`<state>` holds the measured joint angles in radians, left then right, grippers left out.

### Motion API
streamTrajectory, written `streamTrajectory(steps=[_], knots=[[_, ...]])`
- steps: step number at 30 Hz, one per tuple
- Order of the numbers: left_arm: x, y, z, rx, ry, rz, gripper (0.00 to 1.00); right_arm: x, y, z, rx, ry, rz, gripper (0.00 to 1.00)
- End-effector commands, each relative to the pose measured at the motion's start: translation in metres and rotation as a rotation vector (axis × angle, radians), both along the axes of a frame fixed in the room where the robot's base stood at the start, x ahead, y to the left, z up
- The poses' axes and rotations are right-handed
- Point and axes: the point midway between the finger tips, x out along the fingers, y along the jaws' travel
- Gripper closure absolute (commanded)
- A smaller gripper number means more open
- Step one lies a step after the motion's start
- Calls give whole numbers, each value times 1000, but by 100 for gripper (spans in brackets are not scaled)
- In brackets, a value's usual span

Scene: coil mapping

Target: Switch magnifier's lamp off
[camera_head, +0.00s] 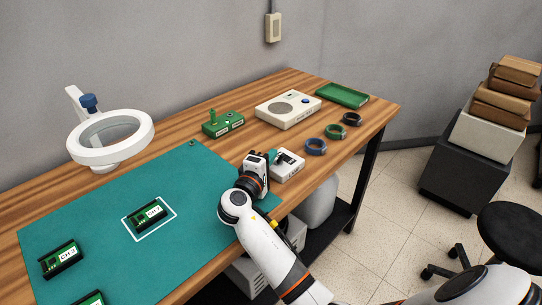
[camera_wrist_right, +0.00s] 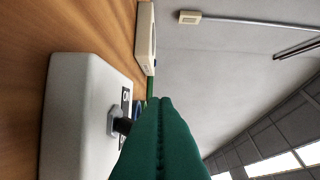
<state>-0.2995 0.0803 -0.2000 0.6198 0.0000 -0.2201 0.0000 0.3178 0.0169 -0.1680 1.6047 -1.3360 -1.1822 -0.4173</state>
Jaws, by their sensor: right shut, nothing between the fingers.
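The magnifier (camera_head: 110,140) is a white ring with a blue knob on its arm, at the left back of the bench; I cannot tell whether its lamp is lit. A small white switch box (camera_head: 290,170) stands right of the green mat. In the right wrist view the switch box (camera_wrist_right: 80,120) shows a plate with a dark toggle (camera_wrist_right: 122,126) and a label marked O. My right gripper (camera_head: 278,157) is shut and empty, its teal fingertips at the box. In the wrist view the fingers partly cover the toggle; I cannot tell whether they touch it. My left gripper is not in view.
Green boards (camera_head: 62,259) lie on the green mat (camera_head: 100,220). Behind the switch box are a green block (camera_head: 222,126), a white device (camera_head: 288,109) and a green tray (camera_head: 342,95). A stool (camera_head: 515,232) stands on the floor.

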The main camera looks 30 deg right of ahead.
Motion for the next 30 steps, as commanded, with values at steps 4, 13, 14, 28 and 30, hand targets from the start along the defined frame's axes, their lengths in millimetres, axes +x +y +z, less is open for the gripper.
streamTrajectory(steps=[4,13,14,28,30], knots=[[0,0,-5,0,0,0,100,-14,21,-2,4,-1,2,100],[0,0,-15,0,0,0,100,-50,73,-1,4,0,2,100],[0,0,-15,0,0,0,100,-53,76,-1,4,0,1,100],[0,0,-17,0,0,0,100,-65,94,1,1,0,-1,100],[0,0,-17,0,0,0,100,-65,94,1,1,0,-1,100]])
